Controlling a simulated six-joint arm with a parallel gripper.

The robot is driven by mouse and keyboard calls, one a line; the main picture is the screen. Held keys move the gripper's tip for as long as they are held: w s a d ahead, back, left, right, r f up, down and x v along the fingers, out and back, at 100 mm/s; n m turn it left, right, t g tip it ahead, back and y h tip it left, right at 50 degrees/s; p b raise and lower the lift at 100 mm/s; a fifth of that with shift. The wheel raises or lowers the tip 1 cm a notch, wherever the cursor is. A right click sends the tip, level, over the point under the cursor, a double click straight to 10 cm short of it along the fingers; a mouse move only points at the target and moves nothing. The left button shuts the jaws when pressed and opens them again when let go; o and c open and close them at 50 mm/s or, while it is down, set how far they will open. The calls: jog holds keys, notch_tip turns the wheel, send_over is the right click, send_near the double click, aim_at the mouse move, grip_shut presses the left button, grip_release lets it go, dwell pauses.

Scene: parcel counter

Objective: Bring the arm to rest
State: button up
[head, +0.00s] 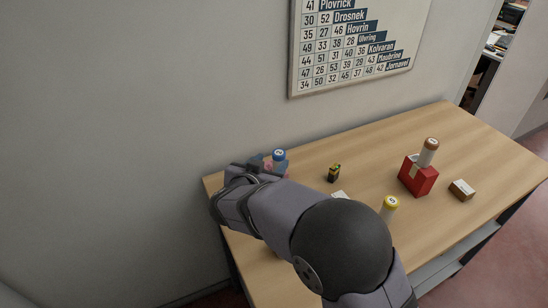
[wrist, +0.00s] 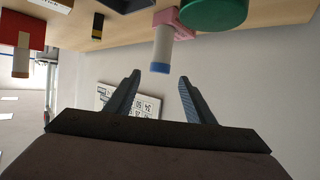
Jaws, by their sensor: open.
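My gripper (wrist: 159,76) is open, with its two fingers apart and nothing between them in the wrist view. A white tube with a blue cap (wrist: 161,48) stands beyond the fingertips, beside or on a pink block (wrist: 177,20); I cannot tell whether they touch. In the head view my arm reaches over the left end of the table (head: 310,168) and hides most of the gripper. The blue-capped tube (head: 279,155) shows just past my arm there.
A red box (head: 418,180) has a brown-capped tube (head: 428,153) on or behind it. A yellow-capped tube (head: 389,208), a small dark box (head: 334,173) and a brown box (head: 462,190) stand on the table. A green round thing (wrist: 213,12) is near the pink block. The wall is close behind.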

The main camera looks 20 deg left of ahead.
jog(key=d+n+g+y+p, duration=0.15)
jog(key=d+g+y, duration=0.25)
jog(key=d, duration=0.5)
jog(key=s+d+f+g+h, duration=0.1)
jog(key=s+d+f+g, duration=0.2)
jog(key=s+d, duration=0.5)
jog(key=s+d+f+m+g+h, duration=0.1)
jog(key=s+d+f+g, duration=0.2)
jog(key=s+d, duration=0.5)
jog(key=s+d+f+g+h, duration=0.2)
jog(key=s+d+f+g, duration=0.1)
jog(key=s+d, duration=0.6)
jog(key=shift+d+g, duration=0.3)
jog(key=shift+d, duration=0.95)
jog(key=shift+m, duration=0.25)
dwell(3.1)
